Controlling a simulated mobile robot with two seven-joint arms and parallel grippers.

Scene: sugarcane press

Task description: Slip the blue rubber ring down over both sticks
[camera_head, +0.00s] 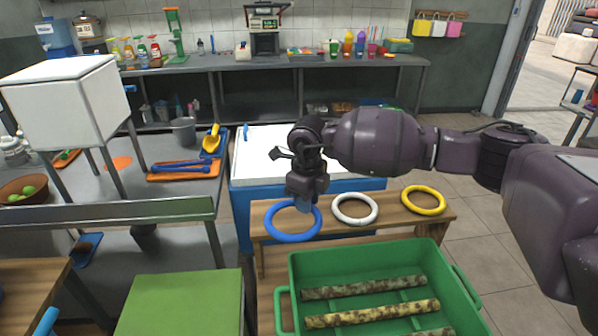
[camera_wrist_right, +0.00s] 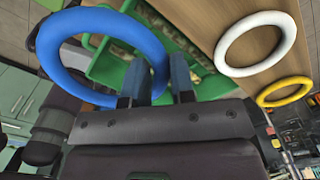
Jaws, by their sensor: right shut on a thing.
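The blue rubber ring (camera_head: 291,237) shows in the head view near the left end of a small wooden bench. My right gripper (camera_head: 304,204) points down and is shut on the ring's rim. In the right wrist view, the blue ring (camera_wrist_right: 132,30) passes between the two fingers of the right gripper (camera_wrist_right: 158,80) and extends to the left. It seems to be held above the bench, but the gap is hard to judge. Several mottled sticks, including a yellowish one (camera_head: 372,313), lie apart in a green crate. No stick is inside the ring. My left gripper is out of view.
A white ring (camera_head: 355,221) and a yellow ring (camera_head: 424,212) lie on the wooden bench (camera_head: 390,222). The green crate (camera_head: 300,265) stands in front of it. A white-lidded blue chest (camera_head: 262,160) is behind. A green-topped block (camera_head: 180,305) stands at front left.

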